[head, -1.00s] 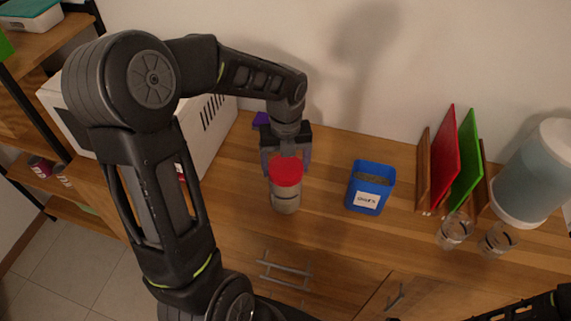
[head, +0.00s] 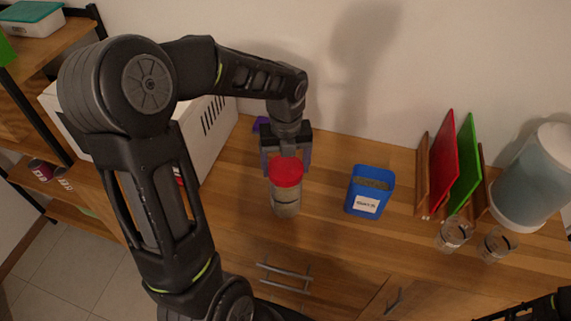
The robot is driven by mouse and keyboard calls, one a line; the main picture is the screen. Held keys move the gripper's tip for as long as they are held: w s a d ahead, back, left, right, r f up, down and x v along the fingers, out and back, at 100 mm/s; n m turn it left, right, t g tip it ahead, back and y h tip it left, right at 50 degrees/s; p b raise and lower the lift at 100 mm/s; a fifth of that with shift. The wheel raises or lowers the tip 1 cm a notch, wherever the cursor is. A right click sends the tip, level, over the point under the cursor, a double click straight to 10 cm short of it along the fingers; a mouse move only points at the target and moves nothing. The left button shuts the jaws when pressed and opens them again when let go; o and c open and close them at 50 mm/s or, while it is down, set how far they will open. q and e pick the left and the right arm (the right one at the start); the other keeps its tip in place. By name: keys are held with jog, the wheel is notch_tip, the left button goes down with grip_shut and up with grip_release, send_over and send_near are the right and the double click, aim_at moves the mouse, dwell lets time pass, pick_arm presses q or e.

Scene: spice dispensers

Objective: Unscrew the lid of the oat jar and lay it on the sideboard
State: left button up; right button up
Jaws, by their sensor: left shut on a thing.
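The jar (head: 285,202) stands upright on the wooden sideboard (head: 330,228), left of the blue box. It is clear with pale contents in its lower part, and a red lid (head: 286,171) sits on top of it. My left gripper (head: 286,162) points down at the lid from above and behind, shut on it. The lid and the top of the jar partly hide the fingertips. The lid is still at the jar's mouth; whether it is loose I cannot tell. Of my right arm only a dark part shows in the bottom right corner, without its gripper.
A blue labelled box (head: 369,191) stands right of the jar. Further right are red (head: 443,160) and green (head: 467,165) boards in a rack, two glasses (head: 454,234) and a large dispenser (head: 530,178). A white appliance (head: 215,130) stands left. Bare sideboard lies between jar and blue box.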

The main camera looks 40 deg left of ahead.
aim_at(285, 167)
pick_arm(q)
jog(key=shift+r, duration=0.15)
jog(key=shift+r, duration=1.9)
jog(key=shift+f, duration=0.1)
